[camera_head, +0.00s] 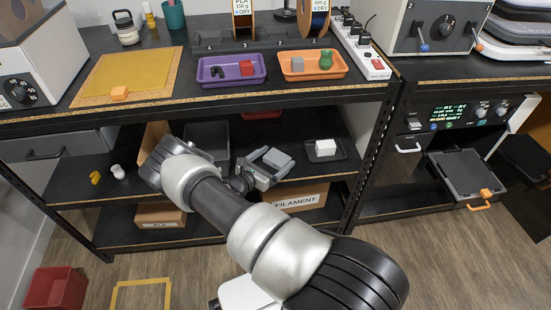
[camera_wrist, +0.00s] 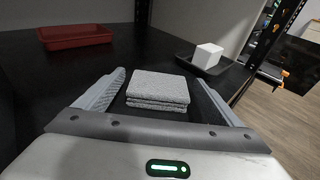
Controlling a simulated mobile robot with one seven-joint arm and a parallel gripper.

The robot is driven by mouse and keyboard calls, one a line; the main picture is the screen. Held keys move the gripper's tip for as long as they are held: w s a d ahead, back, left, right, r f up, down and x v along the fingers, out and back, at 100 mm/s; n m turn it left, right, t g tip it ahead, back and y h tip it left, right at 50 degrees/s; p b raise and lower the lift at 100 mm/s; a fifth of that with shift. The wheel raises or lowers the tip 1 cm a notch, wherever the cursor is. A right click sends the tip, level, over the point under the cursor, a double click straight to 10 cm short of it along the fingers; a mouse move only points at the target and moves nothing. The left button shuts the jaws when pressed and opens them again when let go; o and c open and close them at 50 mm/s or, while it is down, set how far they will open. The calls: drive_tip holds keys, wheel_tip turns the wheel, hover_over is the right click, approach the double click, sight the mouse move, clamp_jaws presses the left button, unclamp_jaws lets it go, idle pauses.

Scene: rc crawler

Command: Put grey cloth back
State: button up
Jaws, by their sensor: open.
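The grey cloth (camera_wrist: 158,88) is a small folded stack with a textured surface. It lies flat on the black middle shelf, and it also shows in the head view (camera_head: 278,158). My gripper (camera_wrist: 154,80) is open, with one finger on each side of the cloth. In the head view my gripper (camera_head: 264,166) reaches low over the middle shelf. Whether the fingers touch the cloth cannot be told.
A black tray (camera_head: 338,155) with a white cube (camera_head: 325,147) stands right of the cloth. A red tray (camera_wrist: 75,43) lies farther back left in the wrist view. The worktop above holds a purple tray (camera_head: 215,82) and an orange tray (camera_head: 340,73). A shelf post (camera_head: 369,160) stands at the right.

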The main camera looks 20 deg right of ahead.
drive_tip(key=p+v, duration=0.1)
drive_tip(key=v, duration=1)
drive_tip(key=shift+a, duration=0.2)
drive_tip(key=shift+s, duration=0.1)
